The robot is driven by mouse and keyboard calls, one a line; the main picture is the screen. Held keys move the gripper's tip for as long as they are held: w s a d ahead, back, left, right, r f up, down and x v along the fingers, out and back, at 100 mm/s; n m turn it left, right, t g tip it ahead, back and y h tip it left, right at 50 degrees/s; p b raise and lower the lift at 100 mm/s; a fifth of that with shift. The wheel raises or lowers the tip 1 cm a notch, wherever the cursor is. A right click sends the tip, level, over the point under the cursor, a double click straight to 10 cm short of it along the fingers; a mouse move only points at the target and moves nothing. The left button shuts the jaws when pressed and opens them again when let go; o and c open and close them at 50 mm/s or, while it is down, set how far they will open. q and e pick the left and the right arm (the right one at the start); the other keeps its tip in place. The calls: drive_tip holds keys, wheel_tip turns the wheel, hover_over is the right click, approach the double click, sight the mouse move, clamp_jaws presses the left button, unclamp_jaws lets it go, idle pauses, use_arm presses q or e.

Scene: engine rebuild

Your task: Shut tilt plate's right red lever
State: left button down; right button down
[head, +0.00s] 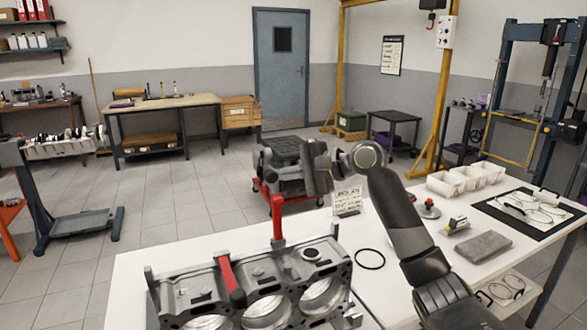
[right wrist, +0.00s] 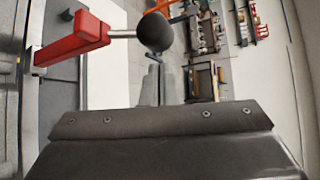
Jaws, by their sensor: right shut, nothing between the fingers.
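The tilt plate's right red lever (head: 278,222) stands upright at the far edge of the grey engine block (head: 190,290). In the right wrist view the red lever (right wrist: 72,42) shows large at upper left, with a metal rod and a black ball knob (right wrist: 156,32). The left red lever (head: 226,272) lies down over the block, black knob toward me. My right gripper (head: 316,168) is shut and empty, raised beyond and slightly right of the upright lever. Its dark body (right wrist: 160,125) fills the lower right wrist view, apart from the knob. The plate is mostly hidden under the block. My left gripper is out of view.
The white table (head: 400,300) holds a black ring (head: 370,259), a small sign (head: 347,201), a grey slab (head: 483,247) and white bins (head: 465,180) to the right. A red-based engine stand (head: 285,175) stands on the floor behind.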

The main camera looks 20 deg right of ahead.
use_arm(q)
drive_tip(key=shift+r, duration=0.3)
use_arm(e)
drive_tip(key=shift+s+a+r, duration=0.15)
drive_tip(key=shift+s+a, duration=0.05)
drive_tip(key=shift+s, duration=0.2)
drive_tip(key=shift+s+a+r, duration=0.15)
drive_tip(key=shift+s, duration=0.2)
drive_tip(key=shift+s, duration=0.1)
